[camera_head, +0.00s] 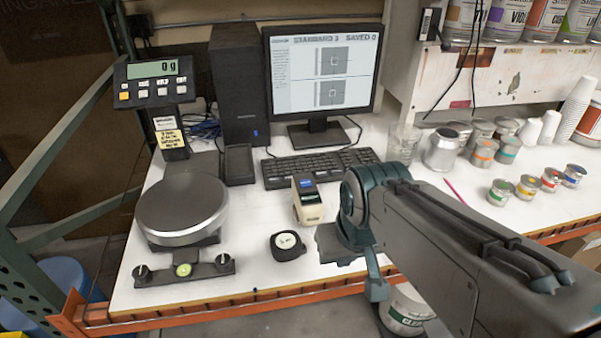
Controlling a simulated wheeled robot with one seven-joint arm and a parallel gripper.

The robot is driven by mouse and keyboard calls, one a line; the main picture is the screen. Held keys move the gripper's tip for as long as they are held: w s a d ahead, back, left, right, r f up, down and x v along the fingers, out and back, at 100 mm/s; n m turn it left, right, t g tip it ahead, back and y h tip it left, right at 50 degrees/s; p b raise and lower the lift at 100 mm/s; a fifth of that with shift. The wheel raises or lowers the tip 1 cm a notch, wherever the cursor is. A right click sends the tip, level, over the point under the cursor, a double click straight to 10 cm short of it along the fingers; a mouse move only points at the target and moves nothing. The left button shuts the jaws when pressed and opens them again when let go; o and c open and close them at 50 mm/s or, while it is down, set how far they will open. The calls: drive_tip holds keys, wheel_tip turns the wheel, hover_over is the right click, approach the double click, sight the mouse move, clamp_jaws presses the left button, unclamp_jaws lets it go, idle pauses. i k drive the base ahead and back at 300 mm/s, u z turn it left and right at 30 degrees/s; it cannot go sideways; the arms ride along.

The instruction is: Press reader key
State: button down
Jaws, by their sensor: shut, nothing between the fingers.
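The reader (308,201) appears to be the small pale handheld device with a blue screen, standing on the white bench in front of the keyboard. My gripper (377,288) seems to point down at the bench's front edge, to the right of the reader and nearer the camera. It is shut and empty, apart from the reader. My arm crosses from the lower right and hides part of the bench.
A round black device (287,246) lies just in front of the reader. A scale (182,207) stands left; keyboard (318,168) and monitor (322,75) are behind. Several cans (441,149) stand right. A green-labelled can (408,312) is below my gripper.

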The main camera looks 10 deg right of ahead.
sight(304, 183)
drive_tip(key=k, duration=0.5)
drive_tip(key=u, duration=1.45)
drive_tip(key=i, duration=0.85)
drive_tip(key=z, duration=2.05)
